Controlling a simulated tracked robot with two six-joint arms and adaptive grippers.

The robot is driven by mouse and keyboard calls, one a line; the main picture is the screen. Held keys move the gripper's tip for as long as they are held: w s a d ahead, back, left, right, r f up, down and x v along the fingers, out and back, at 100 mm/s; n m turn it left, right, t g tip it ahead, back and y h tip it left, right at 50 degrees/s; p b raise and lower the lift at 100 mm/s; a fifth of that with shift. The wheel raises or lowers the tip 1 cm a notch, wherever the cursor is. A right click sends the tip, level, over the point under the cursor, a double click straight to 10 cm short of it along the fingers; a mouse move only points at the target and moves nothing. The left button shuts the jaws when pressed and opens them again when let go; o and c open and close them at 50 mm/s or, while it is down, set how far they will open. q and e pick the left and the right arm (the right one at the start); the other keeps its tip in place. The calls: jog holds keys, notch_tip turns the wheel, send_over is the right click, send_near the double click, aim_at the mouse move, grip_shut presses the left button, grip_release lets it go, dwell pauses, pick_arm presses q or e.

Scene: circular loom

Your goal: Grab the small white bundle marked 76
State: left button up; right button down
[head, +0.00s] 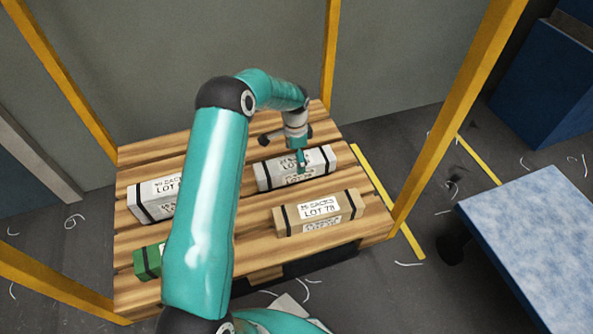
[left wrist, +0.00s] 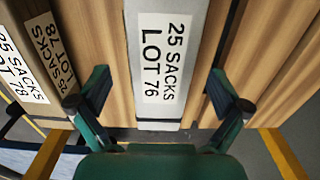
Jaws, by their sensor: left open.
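The small white bundle marked 76 (head: 273,172) lies near the right side of the pallet, with dark straps and a white label. In the left wrist view its label reads "25 SACKS LOT 76" on the pale bundle (left wrist: 160,62). My left gripper (head: 301,163) is over the right part of this bundle and hides some of its label in the head view. In the left wrist view the left gripper's open fingers (left wrist: 160,92) stand on either side of the bundle, with gaps. Whether the fingertips reach below its top I cannot tell. My right gripper is not in view.
A tan bundle marked LOT 78 (head: 345,205) lies close in front. A larger white bundle (head: 148,201) and a green one (head: 147,262) lie at the left, partly behind my arm. All rest on a wooden pallet (head: 255,240) between yellow posts (head: 435,145). A blue-topped table (head: 530,225) stands right.

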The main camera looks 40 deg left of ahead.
aim_at(295, 162)
pick_arm(q)
notch_tip(295, 162, down, 4)
jog(key=shift+a+f+b, duration=0.1)
jog(key=shift+f+b, duration=0.05)
jog(key=shift+b, duration=0.6)
jog(key=c, duration=1.6)
